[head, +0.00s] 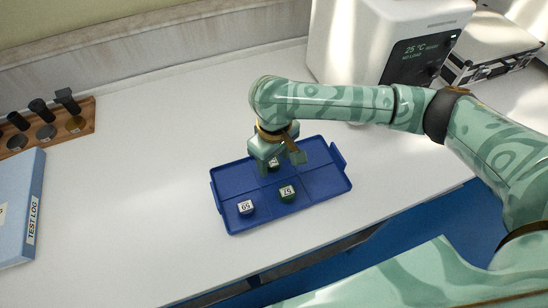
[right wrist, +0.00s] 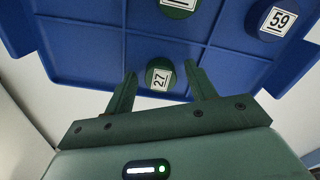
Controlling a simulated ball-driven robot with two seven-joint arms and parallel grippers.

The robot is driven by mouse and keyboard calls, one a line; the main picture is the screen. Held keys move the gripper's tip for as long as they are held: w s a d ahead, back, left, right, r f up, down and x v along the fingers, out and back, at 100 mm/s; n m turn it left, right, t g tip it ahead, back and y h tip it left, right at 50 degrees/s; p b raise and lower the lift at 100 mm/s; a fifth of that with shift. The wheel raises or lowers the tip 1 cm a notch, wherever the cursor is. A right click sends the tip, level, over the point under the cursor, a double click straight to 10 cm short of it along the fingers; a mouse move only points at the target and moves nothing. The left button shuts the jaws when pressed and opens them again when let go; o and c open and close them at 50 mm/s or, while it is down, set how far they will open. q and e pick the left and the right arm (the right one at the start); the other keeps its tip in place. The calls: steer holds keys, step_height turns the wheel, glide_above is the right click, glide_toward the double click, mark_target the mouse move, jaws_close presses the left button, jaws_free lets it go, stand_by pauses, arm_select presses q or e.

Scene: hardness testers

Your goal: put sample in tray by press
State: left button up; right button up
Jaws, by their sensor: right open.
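A blue divided tray (head: 318,183) lies on the white bench in front of the press (head: 345,40); it also fills the upper right wrist view (right wrist: 95,50). My right gripper (head: 281,165) is low over the tray's far middle part. Its open fingers (right wrist: 161,72) stand on either side of a dark green round sample labelled 27 (right wrist: 158,80), partly hidden in the head view (head: 273,164). A green sample (head: 287,194), label hard to read, sits nearer in the tray. A sample labelled 59 (head: 245,207) sits in the near left compartment. My left gripper is out of view.
The press's dark display (head: 420,55) reads 25 °C and NO LOAD. A wooden rack (head: 60,128) with several dark tools and a blue TEST LOG binder (head: 20,210) are at the left. A metal case (head: 490,45) is at the far right. The bench left of the tray is clear.

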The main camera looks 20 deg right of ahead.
mark_target(274, 162)
arm_select(q)
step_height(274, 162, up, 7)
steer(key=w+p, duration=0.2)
steer(key=p, duration=0.4)
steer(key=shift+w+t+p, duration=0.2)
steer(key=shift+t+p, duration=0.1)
steer(key=shift+p, duration=0.1)
arm_select(e)
step_height(274, 162, up, 12)
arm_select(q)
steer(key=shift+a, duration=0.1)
arm_select(e)
steer(key=shift+f, duration=0.1)
